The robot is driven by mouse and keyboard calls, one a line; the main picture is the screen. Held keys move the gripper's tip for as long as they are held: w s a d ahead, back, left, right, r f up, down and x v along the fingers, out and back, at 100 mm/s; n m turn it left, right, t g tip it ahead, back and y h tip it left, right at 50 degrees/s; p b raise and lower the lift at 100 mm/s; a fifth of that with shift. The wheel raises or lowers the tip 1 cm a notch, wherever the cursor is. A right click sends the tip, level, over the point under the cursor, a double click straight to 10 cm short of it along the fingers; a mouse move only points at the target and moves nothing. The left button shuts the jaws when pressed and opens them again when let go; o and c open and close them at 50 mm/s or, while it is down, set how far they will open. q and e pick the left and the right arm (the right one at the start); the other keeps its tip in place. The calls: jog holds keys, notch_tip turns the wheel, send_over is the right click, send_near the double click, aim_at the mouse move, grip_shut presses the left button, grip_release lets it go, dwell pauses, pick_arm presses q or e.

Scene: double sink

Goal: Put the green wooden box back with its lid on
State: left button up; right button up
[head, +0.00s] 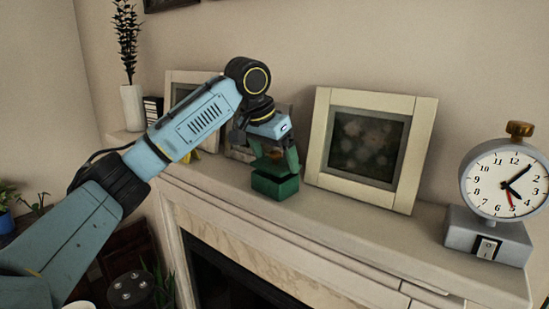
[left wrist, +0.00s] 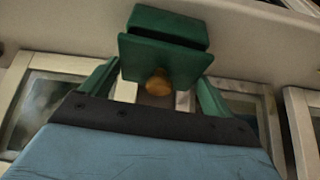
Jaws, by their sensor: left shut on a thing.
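The green wooden box (head: 274,187) stands on the mantel shelf, left of the large picture frame. Its green lid (left wrist: 165,58) with a round wooden knob (left wrist: 158,83) shows in the left wrist view, with the box (left wrist: 168,25) beyond it. My left gripper (head: 275,158) points down over the box, with its green fingers on either side of the knob, shut on the lid. A dark line shows between lid and box; I cannot tell whether they touch. The fingers partly hide the lid in the head view. My right gripper is not in view.
A cream picture frame (head: 423,150) leans on the wall just right of the box. Another frame (head: 181,82) stands behind my left arm. A clock (head: 505,180) stands on the right end of the mantel (head: 345,222). A white vase (head: 132,108) stands at the left end.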

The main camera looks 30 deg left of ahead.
pick_arm(q)
jog(key=shift+f, duration=0.4)
jog(key=shift+w, duration=0.2)
jog(key=shift+f, duration=0.1)
jog(key=o, duration=0.8)
jog(key=shift+s, duration=0.1)
jog(key=b+v, duration=0.1)
jog(key=v, duration=1.1)
